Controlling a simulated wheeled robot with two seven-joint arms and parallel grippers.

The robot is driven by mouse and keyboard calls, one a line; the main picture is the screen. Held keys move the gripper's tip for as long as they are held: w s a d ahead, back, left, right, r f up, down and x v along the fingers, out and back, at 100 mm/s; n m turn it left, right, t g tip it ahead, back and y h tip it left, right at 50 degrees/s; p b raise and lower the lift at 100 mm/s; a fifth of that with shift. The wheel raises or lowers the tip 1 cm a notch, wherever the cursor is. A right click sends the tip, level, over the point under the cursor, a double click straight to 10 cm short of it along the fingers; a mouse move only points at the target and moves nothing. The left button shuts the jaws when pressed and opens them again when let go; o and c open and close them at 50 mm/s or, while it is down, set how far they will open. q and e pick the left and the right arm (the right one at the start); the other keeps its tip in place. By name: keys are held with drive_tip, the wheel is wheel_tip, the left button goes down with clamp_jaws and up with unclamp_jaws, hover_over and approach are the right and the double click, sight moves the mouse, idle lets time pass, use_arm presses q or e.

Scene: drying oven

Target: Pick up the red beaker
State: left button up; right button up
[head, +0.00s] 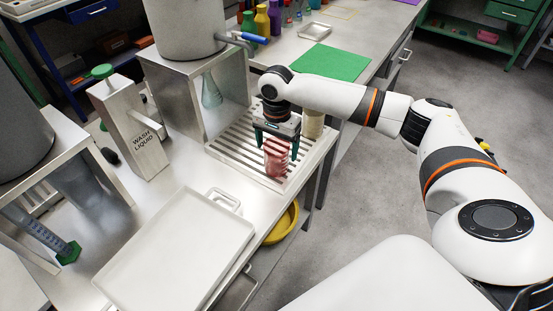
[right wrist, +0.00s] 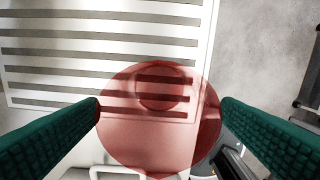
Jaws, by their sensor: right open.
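The red beaker (head: 276,158) is see-through and stands on the slatted drying rack (head: 222,148) in the head view. My right gripper (head: 276,147) is above and around its upper part, pointing down. In the right wrist view the red beaker (right wrist: 160,135) lies between the two green fingers of the right gripper (right wrist: 160,112), one on each side. The fingers are spread at about the beaker's width; whether they touch it I cannot tell. My left gripper is not in view.
A beige cylinder (head: 313,124) stands just right of the gripper. A white tray (head: 180,250) lies in front, and a wash liquid dispenser (head: 130,130) stands left. A metal stand (head: 195,95) with a tank rises behind the rack. A green mat (head: 329,63) lies farther back.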

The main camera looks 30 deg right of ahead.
wheel_tip(320, 180, down, 2)
drive_tip(key=shift+f, duration=0.15)
drive_tip(key=c, duration=1.1)
